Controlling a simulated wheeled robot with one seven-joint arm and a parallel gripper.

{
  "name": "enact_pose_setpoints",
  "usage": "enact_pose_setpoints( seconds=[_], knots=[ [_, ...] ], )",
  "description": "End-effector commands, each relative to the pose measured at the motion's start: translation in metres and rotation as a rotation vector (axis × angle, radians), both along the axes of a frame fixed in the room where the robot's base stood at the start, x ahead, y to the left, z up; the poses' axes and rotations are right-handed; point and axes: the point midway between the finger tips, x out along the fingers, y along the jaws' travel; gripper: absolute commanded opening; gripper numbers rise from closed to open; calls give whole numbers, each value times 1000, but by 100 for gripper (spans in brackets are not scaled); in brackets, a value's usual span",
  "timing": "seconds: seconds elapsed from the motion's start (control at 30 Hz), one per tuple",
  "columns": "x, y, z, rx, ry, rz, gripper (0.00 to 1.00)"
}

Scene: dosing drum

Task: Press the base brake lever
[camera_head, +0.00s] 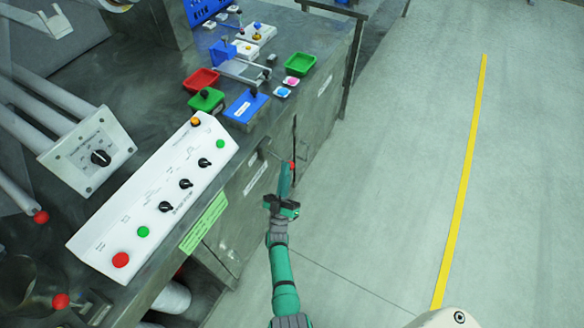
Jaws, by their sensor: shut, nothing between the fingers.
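My gripper (286,180) is at the end of my green arm, in front of the grey cabinet's side, just right of the white control panel. Its fingers are shut and point away toward the cabinet. A small red knob (292,165) shows right at the fingertips; I cannot tell whether they touch it, and its stem is hidden. It may be the end of the brake lever, but no label shows this. Other red ball ends are at the left (41,217) and lower left (60,301).
The white control panel (110,220) with knobs and buttons lies on the metal cabinet top (150,85). Red (201,80) and green (300,64) trays and a blue plate (246,106) stand behind it. The floor (410,150) at the right is clear, with a yellow line (466,170).

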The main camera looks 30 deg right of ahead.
Motion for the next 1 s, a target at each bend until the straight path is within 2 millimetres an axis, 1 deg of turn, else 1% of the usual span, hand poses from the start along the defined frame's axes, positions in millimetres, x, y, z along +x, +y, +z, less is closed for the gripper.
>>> enact_pose_setpoints(
  seconds=[0.2, 0.37, 0.67, 1.0],
  knots=[
    [3, 13, -12, -3, 6, 17, 0],
    [3, 17, -18, -3, 7, 22, 0],
    [2, 17, -22, -3, 8, 21, 0],
    [0, 11, -22, -2, 7, 9, 0]
  ],
)
